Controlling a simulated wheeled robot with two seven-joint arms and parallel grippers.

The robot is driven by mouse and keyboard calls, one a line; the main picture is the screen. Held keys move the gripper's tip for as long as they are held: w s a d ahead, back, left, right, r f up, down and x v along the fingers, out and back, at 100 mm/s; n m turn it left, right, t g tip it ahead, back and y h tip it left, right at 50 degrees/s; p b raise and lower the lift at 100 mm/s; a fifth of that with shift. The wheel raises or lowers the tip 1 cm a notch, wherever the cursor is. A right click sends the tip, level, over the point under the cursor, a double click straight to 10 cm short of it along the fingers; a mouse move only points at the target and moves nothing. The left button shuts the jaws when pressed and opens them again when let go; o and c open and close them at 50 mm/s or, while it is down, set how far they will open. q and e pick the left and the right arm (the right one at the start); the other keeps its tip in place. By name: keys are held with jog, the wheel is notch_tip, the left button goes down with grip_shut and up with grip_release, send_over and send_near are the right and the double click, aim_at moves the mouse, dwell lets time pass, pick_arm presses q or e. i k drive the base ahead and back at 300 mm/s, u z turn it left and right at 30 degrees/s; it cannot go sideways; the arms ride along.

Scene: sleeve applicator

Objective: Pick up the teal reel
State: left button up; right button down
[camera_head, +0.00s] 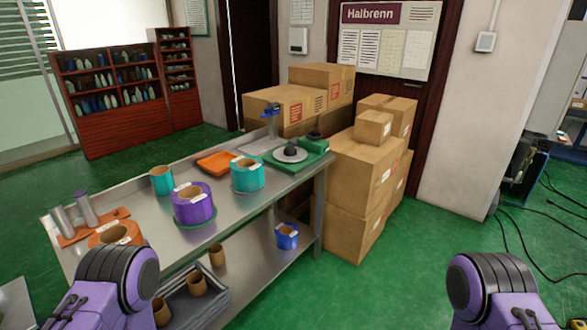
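Two teal rolls stand on the metal workbench (140,217). The larger teal reel (247,177) has a brown core and a white label, and rests on a round plate near the middle of the bench. A smaller teal roll (162,184) stands further left, near the back edge. I cannot tell which one the task names. A purple reel (194,208) on a green disc stands between and in front of them. Parts of my two arms show at the bottom left and bottom right, apart from both teal rolls. Neither gripper shows.
An orange reel (113,235) stands at the bench's left end. An orange tray (214,163) and a green machine base (313,158) are behind and right. A blue reel (287,239) sits on the lower shelf.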

aim_at(247, 174)
jog(key=z, duration=0.6)
jog(key=i, duration=1.5)
jog(key=u, duration=0.55)
